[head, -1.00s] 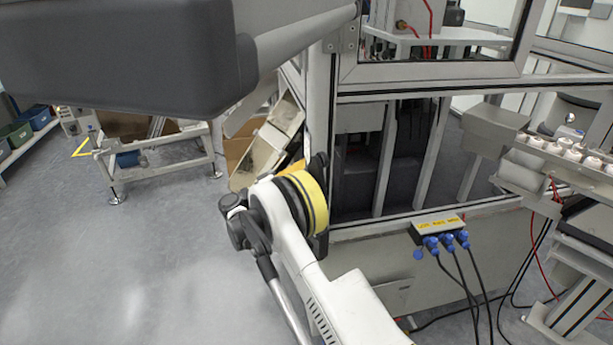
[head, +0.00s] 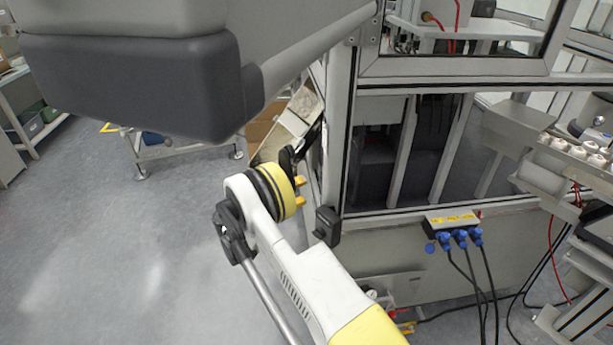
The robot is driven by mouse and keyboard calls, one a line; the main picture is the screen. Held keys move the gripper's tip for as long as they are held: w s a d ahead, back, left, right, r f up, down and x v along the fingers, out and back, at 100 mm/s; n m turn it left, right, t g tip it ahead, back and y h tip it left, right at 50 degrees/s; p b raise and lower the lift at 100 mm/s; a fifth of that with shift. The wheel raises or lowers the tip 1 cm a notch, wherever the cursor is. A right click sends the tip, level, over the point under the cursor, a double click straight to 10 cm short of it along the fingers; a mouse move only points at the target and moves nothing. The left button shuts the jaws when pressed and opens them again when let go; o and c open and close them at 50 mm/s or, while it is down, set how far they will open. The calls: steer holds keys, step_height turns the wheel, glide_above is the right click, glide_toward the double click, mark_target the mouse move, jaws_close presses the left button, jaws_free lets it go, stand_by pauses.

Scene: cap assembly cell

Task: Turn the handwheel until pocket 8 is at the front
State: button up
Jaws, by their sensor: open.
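I cannot make out the handwheel or any numbered pocket in the head view. My gripper (head: 300,191) shows only in part, just beyond the yellow-and-black joint of my arm. Its two small yellow tips stand apart, with nothing seen between them. It is in front of the left side of the machine frame, and I cannot tell how far from it. The rest of the gripper is hidden behind my arm.
The machine's metal frame (head: 348,130) fills the middle and right. A connector block (head: 452,222) with blue plugs and hanging cables sits on its lower front. White round parts (head: 577,149) stand in a row at right. The grey floor (head: 120,260) at left is clear.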

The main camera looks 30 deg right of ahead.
steer(key=d, duration=0.3)
steer(key=d+b, duration=0.1)
steer(key=d, duration=0.2)
steer(key=d+b, duration=0.1)
steer(key=d, duration=0.2)
steer(key=shift+s+r, duration=0.2)
steer(key=shift+s, duration=0.2)
steer(key=shift+a, duration=0.1)
steer(key=shift+c, duration=0.2)
steer(key=c, duration=0.8)
